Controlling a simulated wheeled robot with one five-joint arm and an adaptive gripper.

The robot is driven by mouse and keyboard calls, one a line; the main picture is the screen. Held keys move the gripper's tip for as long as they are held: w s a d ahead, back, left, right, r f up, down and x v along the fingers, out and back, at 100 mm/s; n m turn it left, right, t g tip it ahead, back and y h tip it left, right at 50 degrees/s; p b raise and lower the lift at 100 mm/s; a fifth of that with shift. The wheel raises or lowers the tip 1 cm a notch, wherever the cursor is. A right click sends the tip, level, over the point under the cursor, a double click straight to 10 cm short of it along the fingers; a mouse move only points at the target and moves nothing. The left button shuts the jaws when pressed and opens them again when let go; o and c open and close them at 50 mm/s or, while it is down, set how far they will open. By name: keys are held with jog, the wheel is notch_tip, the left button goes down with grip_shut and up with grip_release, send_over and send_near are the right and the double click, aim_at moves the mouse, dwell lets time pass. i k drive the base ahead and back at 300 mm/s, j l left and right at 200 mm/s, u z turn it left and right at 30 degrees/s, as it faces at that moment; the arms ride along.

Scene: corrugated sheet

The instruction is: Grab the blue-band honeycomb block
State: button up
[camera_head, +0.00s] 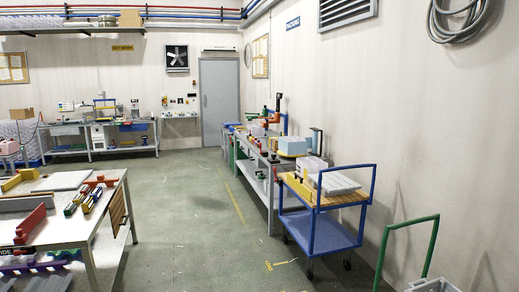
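I cannot make out a honeycomb block with a blue band for certain at this distance. Small items crowd the near-left table (75,232) and the long bench along the right wall (262,178), and many are too small to tell apart. A light-blue block (293,146) stands on the right bench, but I see no honeycomb pattern on it. My gripper is not in view.
The left table holds a red block (31,222), a white sheet (63,181) and coloured tools. A blue cart (322,233) stands right of centre, and a green-handled cart (433,285) at front right. The green floor (195,225) between them is open toward the grey door (219,100).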

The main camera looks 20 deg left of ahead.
aim_at(291, 145)
jog(key=i+j+u, duration=0.45)
jog(key=i+u, duration=0.15)
jog(key=i, duration=0.15)
jog(key=i+j+u, duration=0.15)
jog(key=i+u, duration=0.45)
jog(key=i, duration=6.9)
jog(key=i+z, duration=0.3)
jog(key=i, duration=0.2)
jog(key=i+j+z, duration=0.15)
jog(key=i+z, duration=0.2)
jog(key=i, duration=0.2)
jog(key=i+j+z, duration=0.3)
jog(key=i, duration=0.2)
jog(key=i+j+z, duration=0.15)
jog(key=i+z, duration=0.3)
jog(key=i+j+z, duration=0.25)
jog(key=z, duration=0.25)
jog(key=i+j+z, duration=0.45)
jog(key=k, duration=0.1)
